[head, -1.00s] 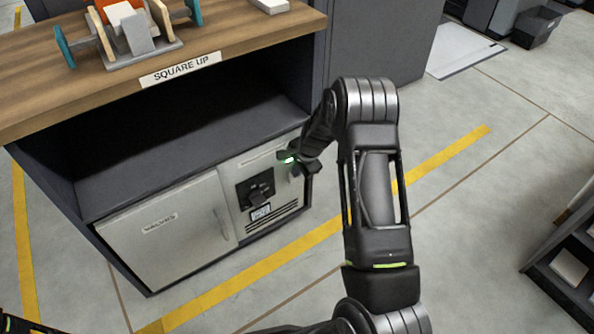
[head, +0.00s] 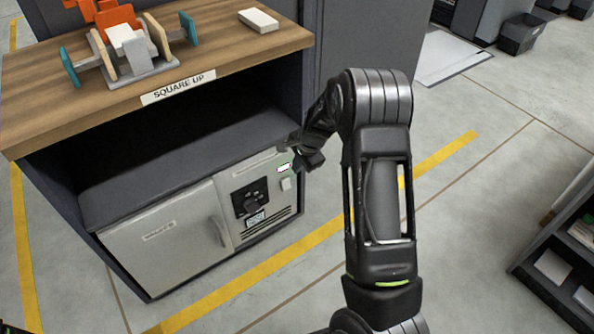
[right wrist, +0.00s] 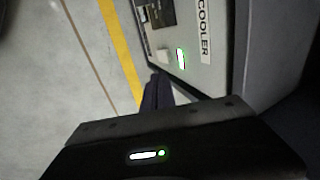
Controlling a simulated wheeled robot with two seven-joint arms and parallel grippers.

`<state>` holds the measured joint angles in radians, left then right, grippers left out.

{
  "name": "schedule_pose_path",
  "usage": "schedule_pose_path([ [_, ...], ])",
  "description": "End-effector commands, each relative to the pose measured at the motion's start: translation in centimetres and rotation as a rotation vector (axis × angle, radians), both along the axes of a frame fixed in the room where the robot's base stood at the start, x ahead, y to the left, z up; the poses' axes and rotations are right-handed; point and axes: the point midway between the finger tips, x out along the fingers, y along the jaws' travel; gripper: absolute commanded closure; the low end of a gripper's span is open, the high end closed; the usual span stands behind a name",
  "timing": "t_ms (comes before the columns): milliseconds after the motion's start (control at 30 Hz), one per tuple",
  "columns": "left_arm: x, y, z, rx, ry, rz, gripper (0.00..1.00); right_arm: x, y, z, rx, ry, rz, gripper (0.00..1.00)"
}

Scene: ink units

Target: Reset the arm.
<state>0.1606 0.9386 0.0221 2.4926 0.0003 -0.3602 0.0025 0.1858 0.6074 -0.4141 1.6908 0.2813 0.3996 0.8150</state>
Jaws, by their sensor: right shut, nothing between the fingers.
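My right arm (head: 378,190) reaches in from the bottom right of the head view. Its gripper (head: 305,160) is by the upper right corner of the cooler's front panel (head: 225,202). In the right wrist view the fingers (right wrist: 157,92) are together and empty, close to the panel edge; I cannot tell whether they touch it. The display glows white-green in the right wrist view (right wrist: 181,59), beside a "COOLER" label (right wrist: 204,28). My left gripper is not in view.
A wooden bench top (head: 215,55) with a "SQUARE UP" label (head: 178,87) overhangs the cooler. A jogging fixture (head: 135,55) and a white block (head: 259,20) stand on it. A dark shelf unit (head: 545,268) is at the right. The floor between is clear.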

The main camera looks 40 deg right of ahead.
Motion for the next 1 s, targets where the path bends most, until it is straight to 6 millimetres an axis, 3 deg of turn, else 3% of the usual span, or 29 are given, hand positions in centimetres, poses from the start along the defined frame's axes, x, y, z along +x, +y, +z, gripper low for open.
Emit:
schedule_pose_path([
  [633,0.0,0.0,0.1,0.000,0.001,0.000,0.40,0.0,0.0,0.3,-0.001,0.001,0.004,1.00],
  [833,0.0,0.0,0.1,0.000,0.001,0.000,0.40,0.4,-0.9,0.0,-0.115,-0.035,0.137,1.00],
  [867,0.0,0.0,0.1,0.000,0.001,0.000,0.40,0.1,-0.4,-0.6,-0.147,-0.036,0.192,1.00],
  [1000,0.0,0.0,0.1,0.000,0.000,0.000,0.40,-2.7,5.7,-5.8,-0.251,-0.017,0.506,1.00],
])
